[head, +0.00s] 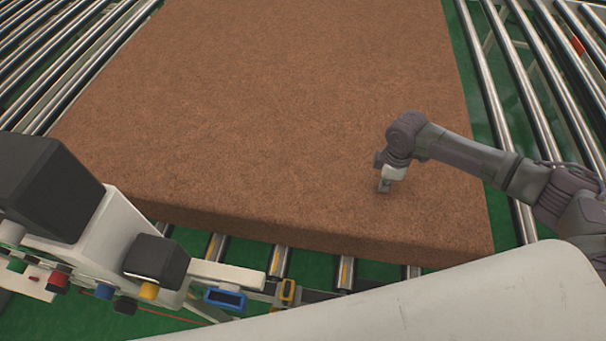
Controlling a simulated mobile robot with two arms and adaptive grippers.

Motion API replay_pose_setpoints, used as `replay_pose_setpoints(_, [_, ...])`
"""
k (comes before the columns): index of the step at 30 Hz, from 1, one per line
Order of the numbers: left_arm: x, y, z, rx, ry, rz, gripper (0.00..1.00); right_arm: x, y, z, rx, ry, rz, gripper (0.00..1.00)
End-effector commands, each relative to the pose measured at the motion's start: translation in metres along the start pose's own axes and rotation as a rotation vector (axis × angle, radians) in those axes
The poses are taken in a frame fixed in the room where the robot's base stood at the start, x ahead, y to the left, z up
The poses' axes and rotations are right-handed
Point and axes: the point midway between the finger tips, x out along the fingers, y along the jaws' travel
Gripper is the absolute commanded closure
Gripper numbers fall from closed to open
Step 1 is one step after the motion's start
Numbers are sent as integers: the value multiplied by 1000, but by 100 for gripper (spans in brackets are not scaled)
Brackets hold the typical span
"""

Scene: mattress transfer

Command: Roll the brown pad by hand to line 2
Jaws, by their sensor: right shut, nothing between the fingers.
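The brown pad (270,100) is a large, thick, flat slab that lies on metal rollers and runs away from me up to the top of the head view. Its near edge face (300,235) shows above the rollers. My right gripper (384,187) is over the near right part of the pad, pointing down, shut and empty. Its tips are at or just above the pad's top surface; I cannot tell whether they touch. My left gripper is not in view.
Roller conveyors flank the pad on the left (50,75) and right (520,80). Rollers (278,262) show under its near edge. A white and black machine unit with coloured buttons (125,235) stands at the lower left. The floor is green.

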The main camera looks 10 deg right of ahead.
Motion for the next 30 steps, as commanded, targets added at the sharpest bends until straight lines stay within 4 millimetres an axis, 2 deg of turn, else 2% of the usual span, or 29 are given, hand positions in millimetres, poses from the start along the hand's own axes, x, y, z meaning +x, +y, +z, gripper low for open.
replay_pose_setpoints(1, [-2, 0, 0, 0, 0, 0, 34, 5, -4, 9, 1, -15, -11, 100])
replay_pose_setpoints(9, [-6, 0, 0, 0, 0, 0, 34, 5, -4, 30, 3, -18, -12, 100])
replay_pose_setpoints(30, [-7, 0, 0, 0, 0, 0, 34, 6, -5, 76, 1, -13, -13, 100])
